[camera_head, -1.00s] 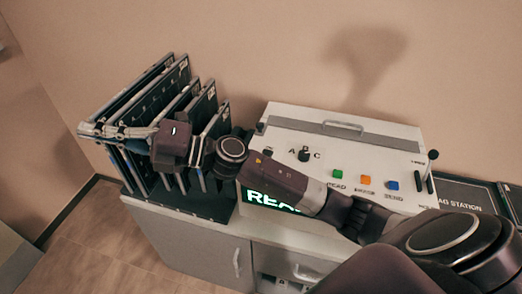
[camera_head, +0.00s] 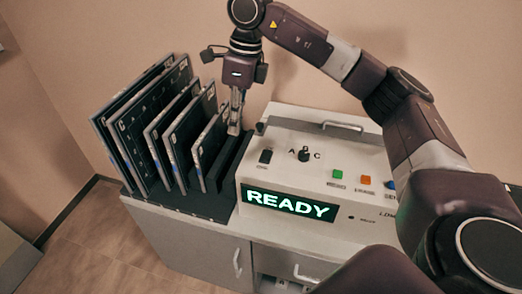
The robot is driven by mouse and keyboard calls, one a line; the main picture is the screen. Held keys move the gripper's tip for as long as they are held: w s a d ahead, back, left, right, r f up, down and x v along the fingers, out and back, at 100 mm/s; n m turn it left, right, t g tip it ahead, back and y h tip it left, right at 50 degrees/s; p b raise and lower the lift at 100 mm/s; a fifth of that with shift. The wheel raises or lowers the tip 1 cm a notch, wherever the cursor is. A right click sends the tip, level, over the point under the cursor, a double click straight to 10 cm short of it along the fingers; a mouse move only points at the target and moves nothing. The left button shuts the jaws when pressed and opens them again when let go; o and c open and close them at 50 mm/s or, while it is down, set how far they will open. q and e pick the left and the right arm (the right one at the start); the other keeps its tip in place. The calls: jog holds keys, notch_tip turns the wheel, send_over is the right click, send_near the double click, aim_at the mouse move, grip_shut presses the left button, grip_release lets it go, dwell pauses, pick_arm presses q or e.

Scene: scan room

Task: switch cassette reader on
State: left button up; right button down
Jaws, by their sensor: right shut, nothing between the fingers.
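The cassette reader (camera_head: 315,174) is a pale box on the cabinet. Its green-lit display (camera_head: 288,206) shows READY. On its top are a black switch (camera_head: 265,156) at the left, a black selector knob (camera_head: 304,155) marked A and C, and green, orange and blue buttons. My right gripper (camera_head: 234,130) points down, fingers shut and empty, at the gap between the rack and the reader's left end. Whether it touches anything I cannot tell. My right arm hides the reader's right part. My left gripper is not in view.
A dark rack (camera_head: 190,203) with several upright dark cassettes (camera_head: 165,130) stands left of the reader. Both sit on a grey cabinet (camera_head: 190,247) with handles. The wall is close behind. Floor is open at the lower left.

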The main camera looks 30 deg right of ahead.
notch_tip(320, 180, up, 3)
jog(key=m+h, duration=0.1)
jog(key=h, duration=0.1)
send_over(261, 158)
jog(key=shift+f, duration=0.15)
jog(key=shift+f, duration=0.1)
notch_tip(261, 158, down, 14)
jog(key=shift+r+p, duration=0.15)
jog(key=shift+p, duration=1.05)
